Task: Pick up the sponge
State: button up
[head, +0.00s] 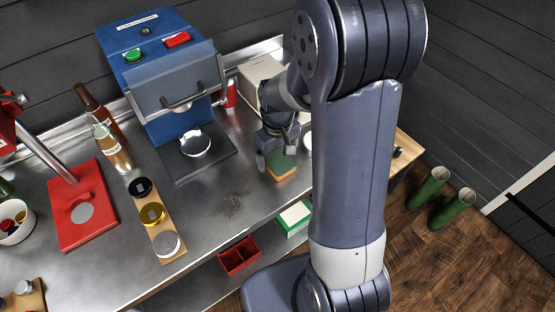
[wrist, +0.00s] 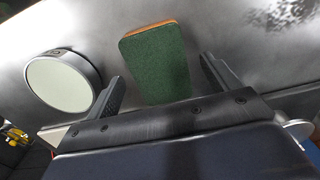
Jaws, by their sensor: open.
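The sponge (head: 281,167) has a green top and an orange-tan lower layer. It lies on the steel counter (head: 215,225) near its front right part. In the wrist view the sponge (wrist: 157,64) shows its green face, with a thin orange edge at the far side. My gripper (head: 277,152) is open above the sponge in the head view and partly covers it. In the wrist view the two fingers of my gripper (wrist: 160,80) stand apart, with the sponge between and beyond them. I cannot tell whether either finger touches it.
A round white-topped thing (wrist: 62,82) sits close left of the left finger in the wrist view. A blue machine (head: 165,80), bottles (head: 112,145), a red stand (head: 82,205) and a wooden strip with jars (head: 155,225) occupy the counter.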

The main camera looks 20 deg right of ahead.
jog(key=shift+f, duration=0.4)
jog(key=c, duration=1.1)
